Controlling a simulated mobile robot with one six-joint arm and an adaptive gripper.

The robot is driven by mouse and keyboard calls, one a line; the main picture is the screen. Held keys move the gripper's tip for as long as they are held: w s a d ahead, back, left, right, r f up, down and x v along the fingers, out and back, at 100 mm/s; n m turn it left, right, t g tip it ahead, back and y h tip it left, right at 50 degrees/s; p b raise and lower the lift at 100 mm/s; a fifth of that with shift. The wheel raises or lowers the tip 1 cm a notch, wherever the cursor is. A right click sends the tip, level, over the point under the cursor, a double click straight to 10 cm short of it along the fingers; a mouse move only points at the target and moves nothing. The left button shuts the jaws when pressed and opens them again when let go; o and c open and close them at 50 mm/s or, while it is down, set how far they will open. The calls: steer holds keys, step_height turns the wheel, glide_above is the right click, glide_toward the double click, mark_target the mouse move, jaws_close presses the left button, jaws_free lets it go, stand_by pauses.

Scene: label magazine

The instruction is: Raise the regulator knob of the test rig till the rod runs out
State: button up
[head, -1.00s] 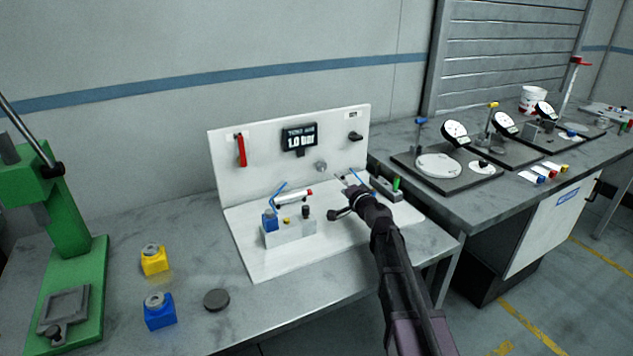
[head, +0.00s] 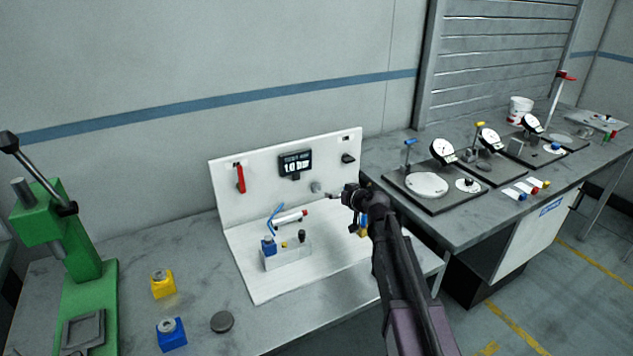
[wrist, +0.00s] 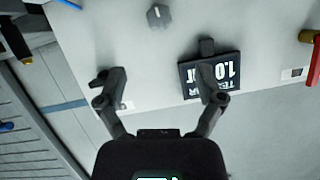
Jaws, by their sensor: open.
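The test rig (head: 240,262) is a white base with an upright panel. Its display (head: 296,164) reads 1.0 bar; it shows upside down in the wrist view (wrist: 190,78), partly behind a finger. The grey regulator knob (head: 316,187) is on the panel below the display; in the wrist view the knob (wrist: 158,16) has a pale mark and lies beyond my fingertips. My gripper (head: 338,196) is open and empty, just right of the knob and apart from it; both fingers show in the wrist view (wrist: 156,80).
The panel carries a red lever (head: 240,178) and a black knob (head: 347,158). A valve block (head: 288,257) stands on the base. A green press (head: 75,255), a yellow block (head: 162,284) and a blue block (head: 171,334) are at left. Dial gauges (head: 442,151) stand at right.

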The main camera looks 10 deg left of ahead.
mark_target(318, 188)
steer(key=shift+w, duration=0.1)
stand_by(0.4)
steer(key=b+x, duration=0.5)
steer(key=x, duration=0.8)
steer(key=shift+w+a+f, duration=0.15)
steer(key=shift+w+f, duration=0.05)
steer(key=c, duration=1.1)
